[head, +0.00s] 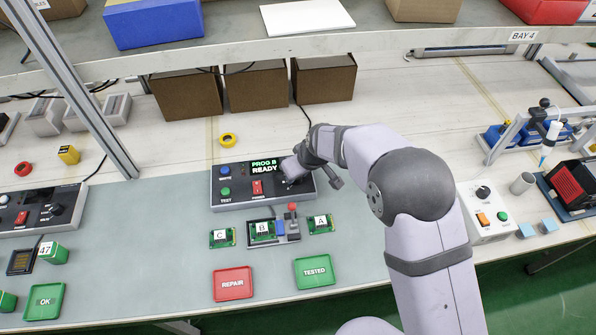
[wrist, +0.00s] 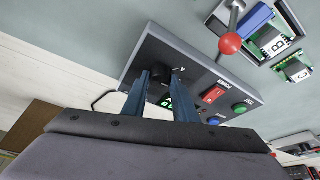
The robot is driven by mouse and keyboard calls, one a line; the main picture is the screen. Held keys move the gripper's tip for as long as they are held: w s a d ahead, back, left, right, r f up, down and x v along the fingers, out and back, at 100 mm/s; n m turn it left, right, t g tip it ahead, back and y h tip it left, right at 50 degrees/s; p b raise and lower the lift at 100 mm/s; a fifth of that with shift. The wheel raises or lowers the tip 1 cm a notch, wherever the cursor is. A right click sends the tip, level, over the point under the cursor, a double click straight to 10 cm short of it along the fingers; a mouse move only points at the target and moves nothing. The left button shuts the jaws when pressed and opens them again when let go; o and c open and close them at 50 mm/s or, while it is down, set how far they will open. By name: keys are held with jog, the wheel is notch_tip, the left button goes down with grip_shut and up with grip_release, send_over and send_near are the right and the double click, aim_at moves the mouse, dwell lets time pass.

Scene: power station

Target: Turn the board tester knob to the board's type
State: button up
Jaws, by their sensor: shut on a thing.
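The board tester (head: 228,196) is a grey and black box whose green display (head: 264,166) reads "PROG B READY". My gripper (wrist: 161,84) is at the right part of its panel, its fingers shut on the black tester knob (wrist: 160,75). In the head view my gripper (head: 292,172) hides most of the knob. A green board marked B (head: 262,229) sits in the grey test fixture (head: 287,239) in front of the tester; it also shows in the wrist view (wrist: 276,46). Boards marked C (head: 221,238) and A (head: 320,223) lie to either side.
A red-balled lever (wrist: 230,43) stands on the fixture, close to the tester. A red REPAIR tray (head: 233,284) and a green TESTED tray (head: 314,271) lie in front. A yellow tape roll (head: 228,140) lies behind the tester. A shelf (head: 200,56) spans overhead.

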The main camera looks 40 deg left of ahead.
dwell(0.4)
jog(key=o, duration=1)
jog(key=shift+o, duration=0.2)
jog(key=shift+r, duration=0.1)
jog(key=b+v, duration=0.1)
jog(key=v, duration=0.6)
jog(key=shift+d+b, duration=0.15)
jog(key=shift+b, duration=0.25)
jog(key=shift+s, duration=0.1)
